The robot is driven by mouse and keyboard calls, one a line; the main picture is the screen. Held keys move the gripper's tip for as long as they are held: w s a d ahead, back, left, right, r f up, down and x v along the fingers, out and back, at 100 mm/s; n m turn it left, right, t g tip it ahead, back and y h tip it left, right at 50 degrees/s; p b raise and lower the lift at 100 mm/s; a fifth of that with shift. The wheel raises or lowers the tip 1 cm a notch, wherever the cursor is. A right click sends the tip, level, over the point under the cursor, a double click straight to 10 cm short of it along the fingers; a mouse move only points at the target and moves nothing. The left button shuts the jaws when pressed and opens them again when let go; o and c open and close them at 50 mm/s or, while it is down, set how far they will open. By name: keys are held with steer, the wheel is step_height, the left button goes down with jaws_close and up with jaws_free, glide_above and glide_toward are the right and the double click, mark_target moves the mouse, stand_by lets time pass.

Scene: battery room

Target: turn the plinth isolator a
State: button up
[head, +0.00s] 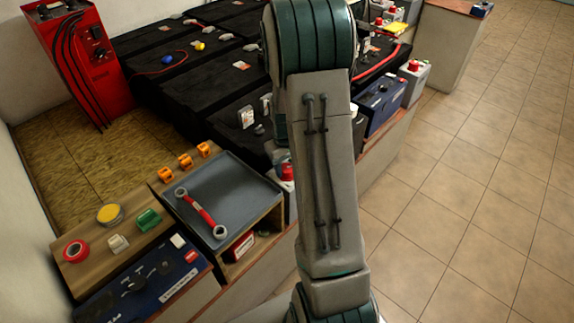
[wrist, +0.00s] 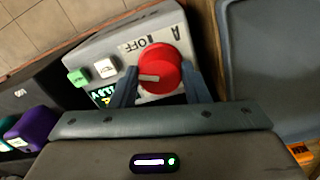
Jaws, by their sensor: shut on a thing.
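The plinth isolator a is a light grey box (wrist: 112,47) with a round red knob (wrist: 160,72), seen close in the wrist view. Its face is marked "A" and "OFF". A white bar on the knob points left in that view. My gripper (wrist: 161,84) has one finger on each side of the knob and is shut on it. In the head view, the knob (head: 287,172) shows just left of my arm; my arm hides my gripper and part of the box. A green button (wrist: 78,77), a white switch (wrist: 106,67) and a partly covered lit display sit left of the knob.
A grey tray (head: 232,177) with a red-handled wrench (head: 200,211) lies beside the isolator. Black battery blocks (head: 160,78) stand behind. Another red-knobbed box (head: 415,72) stands further along the plinth. The tiled floor (head: 450,190) at right is clear.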

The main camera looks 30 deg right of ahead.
steer(key=m, duration=0.6)
steer(key=shift+r+m+p, duration=0.1)
steer(key=shift+m+p, duration=0.2)
steer(key=shift+p, duration=0.1)
steer(key=m+p, duration=0.1)
steer(key=m, duration=0.5)
steer(key=shift+w+p, duration=0.1)
steer(key=shift+p, duration=0.2)
steer(key=o, duration=1)
step_height(320, 180, up, 14)
steer(key=shift+w+a+f+p, duration=0.15)
steer(key=shift+p, duration=0.7)
